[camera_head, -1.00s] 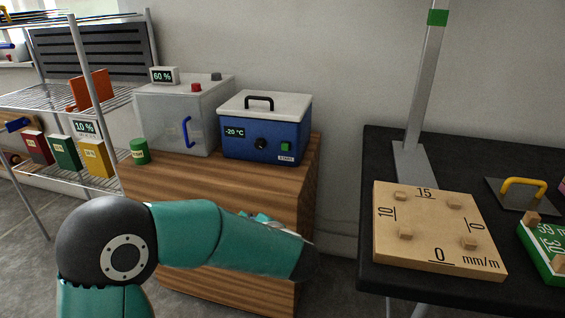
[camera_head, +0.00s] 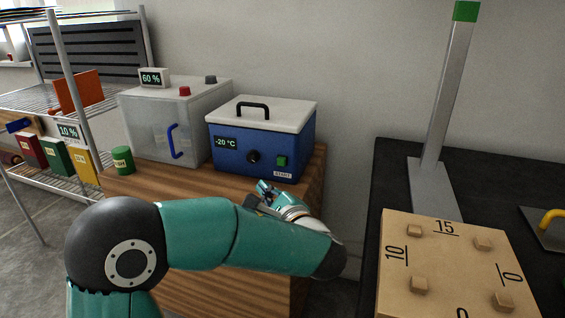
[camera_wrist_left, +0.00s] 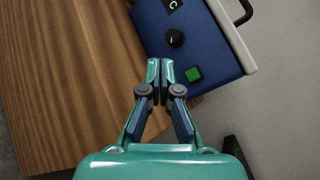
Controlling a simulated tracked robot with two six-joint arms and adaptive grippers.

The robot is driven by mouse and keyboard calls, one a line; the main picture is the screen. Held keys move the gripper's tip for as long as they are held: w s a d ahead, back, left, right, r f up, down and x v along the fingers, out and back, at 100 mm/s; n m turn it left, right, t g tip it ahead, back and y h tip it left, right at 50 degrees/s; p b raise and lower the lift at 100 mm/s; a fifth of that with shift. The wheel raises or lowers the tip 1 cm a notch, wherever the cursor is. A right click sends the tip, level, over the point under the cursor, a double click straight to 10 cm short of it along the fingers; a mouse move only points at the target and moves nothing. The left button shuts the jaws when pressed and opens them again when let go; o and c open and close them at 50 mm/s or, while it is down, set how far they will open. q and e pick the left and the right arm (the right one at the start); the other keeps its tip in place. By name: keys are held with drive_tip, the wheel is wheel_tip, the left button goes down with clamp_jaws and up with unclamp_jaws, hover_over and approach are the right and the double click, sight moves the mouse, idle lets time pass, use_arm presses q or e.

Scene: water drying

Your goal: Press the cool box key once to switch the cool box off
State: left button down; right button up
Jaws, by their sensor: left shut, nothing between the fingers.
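The cool box (camera_head: 232,148) is blue with a white lid and black handle, on the wooden cabinet. Its front has a display reading -20 °C (camera_head: 226,142), a black knob (camera_head: 254,157) and a green key (camera_head: 282,161) above a START label. In the left wrist view the green key (camera_wrist_left: 194,74) and the knob (camera_wrist_left: 176,38) show on the blue front. My left gripper (camera_head: 264,187) is shut and empty, below and in front of the cool box. In the left wrist view its fingertips (camera_wrist_left: 159,70) lie beside the key, apart from it in the picture. My right gripper is not in view.
The wooden cabinet (camera_head: 312,190) has bare top in front of the cool box. A clear-fronted box (camera_head: 150,125) with red and grey knobs and a green jar (camera_head: 122,160) stand left. A black table (camera_head: 400,170) with a wooden board (camera_head: 450,265) is at right.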

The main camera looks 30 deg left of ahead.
sight(282, 161)
use_arm(q)
drive_tip(key=shift+w+a, duration=0.2)
drive_tip(key=shift+w, duration=0.1)
drive_tip(key=w+p, duration=0.1)
drive_tip(key=w, duration=0.2)
drive_tip(key=w+a+p, duration=0.1)
drive_tip(key=w+p, duration=0.1)
drive_tip(key=shift+w+a, duration=0.2)
drive_tip(key=shift+w, duration=0.2)
drive_tip(key=shift+w+a, duration=0.25)
drive_tip(key=shift+w, duration=0.75)
drive_tip(key=shift+w, duration=0.15)
drive_tip(key=shift+w+a, duration=0.1)
drive_tip(key=shift+w, duration=0.15)
drive_tip(key=shift+w+a+p, duration=0.1)
drive_tip(key=shift+w+p, duration=0.2)
drive_tip(key=shift+w, duration=0.15)
idle(0.9)
drive_tip(key=shift+s, duration=0.1)
idle(0.4)
drive_tip(key=shift+s+d+b, duration=0.25)
drive_tip(key=shift+s+b, duration=0.4)
drive_tip(key=shift+s, duration=0.15)
drive_tip(key=shift+s, duration=0.1)
